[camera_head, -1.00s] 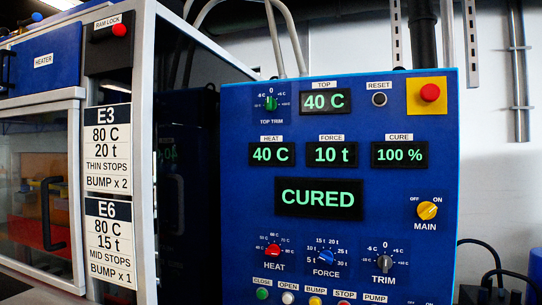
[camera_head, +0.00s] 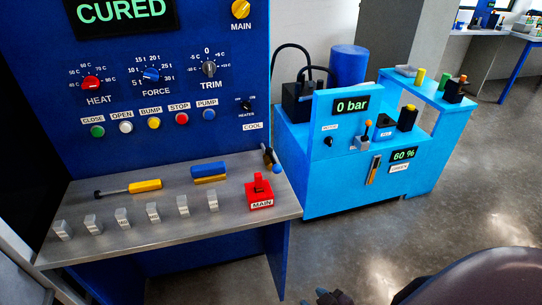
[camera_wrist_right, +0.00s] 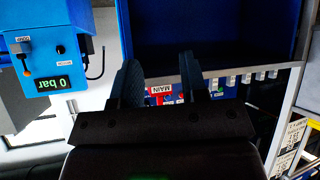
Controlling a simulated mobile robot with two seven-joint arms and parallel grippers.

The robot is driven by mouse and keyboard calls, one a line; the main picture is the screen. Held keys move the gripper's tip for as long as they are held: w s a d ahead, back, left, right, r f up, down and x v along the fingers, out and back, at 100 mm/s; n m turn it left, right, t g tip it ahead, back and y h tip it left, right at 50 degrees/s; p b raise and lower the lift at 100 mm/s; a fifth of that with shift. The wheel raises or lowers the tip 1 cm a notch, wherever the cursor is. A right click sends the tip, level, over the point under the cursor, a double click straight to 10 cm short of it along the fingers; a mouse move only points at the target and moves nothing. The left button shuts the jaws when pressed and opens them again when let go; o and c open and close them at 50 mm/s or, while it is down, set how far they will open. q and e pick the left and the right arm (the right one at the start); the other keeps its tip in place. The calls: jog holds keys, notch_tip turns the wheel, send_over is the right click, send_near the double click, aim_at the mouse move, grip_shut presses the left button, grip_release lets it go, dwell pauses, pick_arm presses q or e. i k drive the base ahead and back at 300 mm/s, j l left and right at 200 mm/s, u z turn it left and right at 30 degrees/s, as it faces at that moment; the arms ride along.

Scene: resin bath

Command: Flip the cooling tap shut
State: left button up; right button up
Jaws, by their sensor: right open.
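The cooling tap (camera_head: 270,158) is at the right edge of the blue press panel, just below the COOL label (camera_head: 253,126). Its dark lever slants down to the right and ends in a blue knob; I cannot tell its exact setting. My right gripper (camera_head: 328,298) shows only by its fingertips at the bottom edge of the head view, well below and apart from the tap. In the right wrist view my right gripper (camera_wrist_right: 160,68) is open and empty, its two dark fingers apart. The tap is not clear there. My left gripper is not in view.
A grey shelf (camera_head: 120,236) carries several grey blocks, a yellow-handled tool (camera_head: 143,186), a blue-and-yellow block (camera_head: 210,173) and the red MAIN switch (camera_head: 259,192). A light blue pump unit (camera_head: 325,185) stands right of the tap. Open floor lies in front.

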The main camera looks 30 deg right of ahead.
aim_at(277, 168)
jog(key=i+l+z, duration=0.3)
jog(key=i+z, duration=0.35)
jog(key=i, duration=0.2)
